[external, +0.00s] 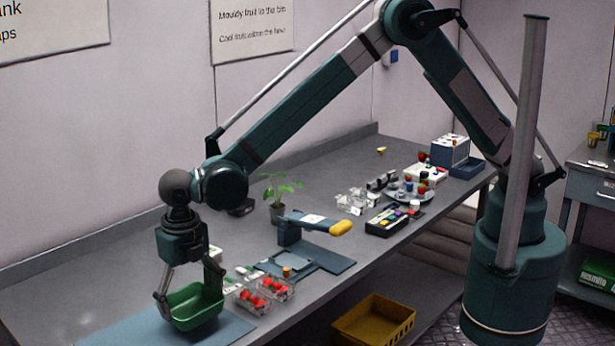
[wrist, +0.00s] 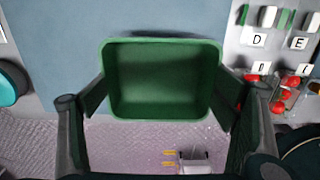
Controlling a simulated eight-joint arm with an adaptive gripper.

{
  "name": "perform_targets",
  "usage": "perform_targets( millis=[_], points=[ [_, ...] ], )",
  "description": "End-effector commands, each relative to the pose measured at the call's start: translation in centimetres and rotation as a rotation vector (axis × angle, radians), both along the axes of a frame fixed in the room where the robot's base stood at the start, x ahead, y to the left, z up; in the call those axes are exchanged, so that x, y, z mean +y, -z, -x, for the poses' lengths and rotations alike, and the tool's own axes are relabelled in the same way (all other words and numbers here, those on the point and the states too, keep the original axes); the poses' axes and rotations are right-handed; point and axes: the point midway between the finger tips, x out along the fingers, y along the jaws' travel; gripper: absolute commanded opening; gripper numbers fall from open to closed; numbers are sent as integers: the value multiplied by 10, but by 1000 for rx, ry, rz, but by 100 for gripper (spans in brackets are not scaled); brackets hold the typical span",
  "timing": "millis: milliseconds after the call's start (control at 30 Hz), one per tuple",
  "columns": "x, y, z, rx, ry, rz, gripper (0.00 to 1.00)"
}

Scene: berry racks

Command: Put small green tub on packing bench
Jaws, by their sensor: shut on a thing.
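The small green tub (external: 193,306) is an empty, open-topped rectangular tub, upright at the near left end of the packing bench (external: 130,270). My gripper (external: 190,290) is shut on it, with one finger against each end. In the wrist view the tub (wrist: 162,82) sits between the two fingers (wrist: 160,108), its hollow inside facing the camera. The tub is over or on a blue mat (external: 225,328) on the bench; I cannot tell whether its base touches the mat.
Clear punnets of red berries (external: 262,292) stand just right of the tub. A blue stand with a yellow-ended arm (external: 315,224), a potted plant (external: 279,200) and a dark button box (external: 394,219) lie farther along. A yellow crate (external: 375,320) is below the bench front.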

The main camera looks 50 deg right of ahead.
Motion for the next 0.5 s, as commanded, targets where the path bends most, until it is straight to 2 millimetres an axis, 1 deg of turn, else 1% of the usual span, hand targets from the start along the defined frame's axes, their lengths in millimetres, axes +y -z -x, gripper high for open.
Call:
perform_targets(
  millis=[167,267,500],
  points=[
    [0,0,0,0,0,0,75],
    [0,5,0,0,0,0,75],
    [0,29,0,0,0,0,75]
  ],
)
